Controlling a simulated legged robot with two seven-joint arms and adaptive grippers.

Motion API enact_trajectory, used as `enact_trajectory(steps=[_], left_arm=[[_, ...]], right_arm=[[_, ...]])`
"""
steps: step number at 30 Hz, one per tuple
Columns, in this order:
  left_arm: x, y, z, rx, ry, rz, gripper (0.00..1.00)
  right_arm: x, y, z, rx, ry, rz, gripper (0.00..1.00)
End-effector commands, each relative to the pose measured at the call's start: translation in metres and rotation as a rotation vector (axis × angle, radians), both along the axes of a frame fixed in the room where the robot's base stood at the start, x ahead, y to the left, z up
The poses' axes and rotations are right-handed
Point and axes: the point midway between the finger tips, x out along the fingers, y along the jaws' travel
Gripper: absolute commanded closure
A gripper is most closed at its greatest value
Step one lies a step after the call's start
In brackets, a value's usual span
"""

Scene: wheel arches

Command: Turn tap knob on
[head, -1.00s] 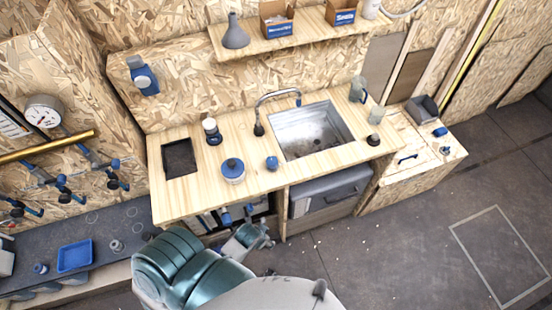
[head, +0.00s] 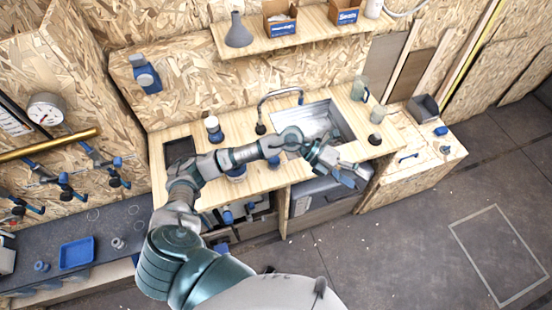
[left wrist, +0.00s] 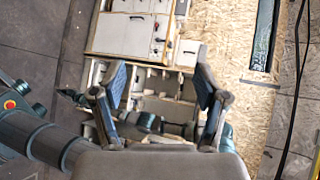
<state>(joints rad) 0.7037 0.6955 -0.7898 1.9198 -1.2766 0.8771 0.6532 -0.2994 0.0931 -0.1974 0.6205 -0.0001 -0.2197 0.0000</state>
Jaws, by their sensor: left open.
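A curved metal tap (head: 280,96) with a dark base (head: 260,129) stands on the wooden counter behind the left part of the metal sink (head: 328,118). I cannot make out a separate tap knob at this size. My left gripper (head: 352,176) is over the counter's front edge, in front of the sink and to the right of the tap, and apart from it. It is open and empty; its two blue-padded fingers are spread in the left wrist view (left wrist: 160,80). My left arm hides part of the counter and sink. My right gripper is in no view.
A dark-lidded jar (head: 213,129) stands at the counter's left. A clear bottle (head: 360,88) and a dark round item (head: 375,139) are right of the sink. A shelf (head: 310,38) with boxes hangs above. Floor at the right is clear.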

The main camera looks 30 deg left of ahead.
Motion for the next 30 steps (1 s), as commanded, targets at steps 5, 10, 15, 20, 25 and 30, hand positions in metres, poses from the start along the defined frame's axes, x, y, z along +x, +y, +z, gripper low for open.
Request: enact_trajectory(steps=[5, 10, 15, 20, 25, 30], left_arm=[[0.039, 0.134, -0.051, 0.714, 0.018, -0.006, 0.26], [0.054, 0.244, -0.040, 1.129, 0.125, 0.118, 0.26], [0.054, 0.281, -0.031, 1.273, 0.184, 0.181, 0.26], [0.053, 0.284, -0.050, 1.281, 0.191, 0.181, 0.26], [0.052, 0.288, -0.090, 1.277, 0.191, 0.179, 0.26], [0.052, 0.289, -0.132, 1.274, 0.191, 0.178, 0.26]], right_arm=[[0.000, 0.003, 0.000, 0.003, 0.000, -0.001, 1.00], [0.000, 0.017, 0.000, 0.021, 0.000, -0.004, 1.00], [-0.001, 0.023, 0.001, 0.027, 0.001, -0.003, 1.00], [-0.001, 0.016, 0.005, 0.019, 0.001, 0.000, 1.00], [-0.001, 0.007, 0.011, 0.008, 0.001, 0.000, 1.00], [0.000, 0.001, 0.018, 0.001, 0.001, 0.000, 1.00]])
